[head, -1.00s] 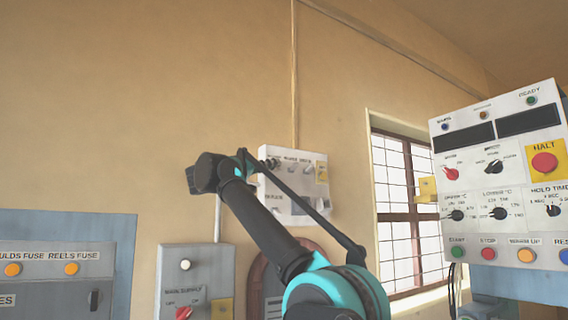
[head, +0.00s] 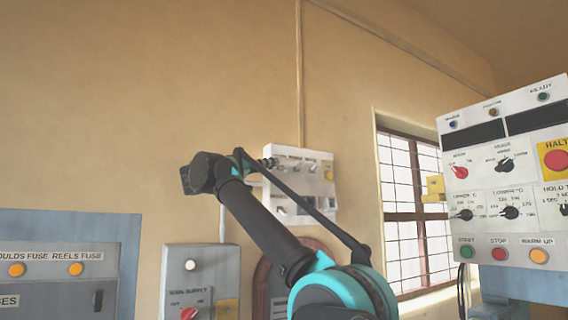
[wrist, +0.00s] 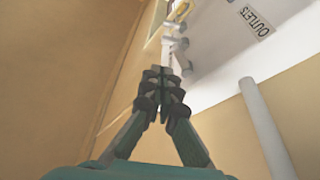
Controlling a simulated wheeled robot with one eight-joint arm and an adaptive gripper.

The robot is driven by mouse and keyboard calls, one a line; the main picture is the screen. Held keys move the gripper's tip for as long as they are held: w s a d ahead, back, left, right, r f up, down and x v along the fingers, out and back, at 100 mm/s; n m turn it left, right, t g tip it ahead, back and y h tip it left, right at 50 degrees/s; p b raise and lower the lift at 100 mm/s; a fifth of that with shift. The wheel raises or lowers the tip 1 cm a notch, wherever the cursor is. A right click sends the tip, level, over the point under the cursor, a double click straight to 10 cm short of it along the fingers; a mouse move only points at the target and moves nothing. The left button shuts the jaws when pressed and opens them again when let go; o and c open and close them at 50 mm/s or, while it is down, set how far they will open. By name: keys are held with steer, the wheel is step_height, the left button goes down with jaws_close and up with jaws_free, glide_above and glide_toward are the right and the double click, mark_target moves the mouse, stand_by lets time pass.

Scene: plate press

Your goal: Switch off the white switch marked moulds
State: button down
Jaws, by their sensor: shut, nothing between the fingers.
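A white panel (head: 325,165) hangs on the back wall in the head view, with small knobs or switches on it and my arm across part of it. Its labels are too small to read there, so I cannot pick out the moulds switch. In the wrist view the panel (wrist: 225,65) shows an OUTLETS label, and pale switch levers (wrist: 180,45) stand out from its edge. My gripper (wrist: 168,75) is shut and empty, pointing toward these levers. I cannot tell whether it touches one. In the head view the gripper is hard to make out near the panel's upper left.
A grey main supply box (head: 201,262) is low on the wall, with a grey fuse cabinet (head: 60,250) at left. A large control panel (head: 490,220) stands at right before a barred window (head: 405,195). A pale pipe (wrist: 262,125) runs beside the panel in the wrist view.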

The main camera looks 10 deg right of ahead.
steer(key=x, duration=1)
stand_by(0.3)
steer(key=shift+s+d+f+m+g+h, duration=0.1)
steer(key=shift+s+m+g+h, duration=0.1)
steer(key=shift+m, duration=0.3)
steer(key=shift+s+f+m+g+h, duration=0.1)
steer(key=shift+f+m+g, duration=0.1)
steer(key=shift+m, duration=0.3)
steer(key=v, duration=1.2)
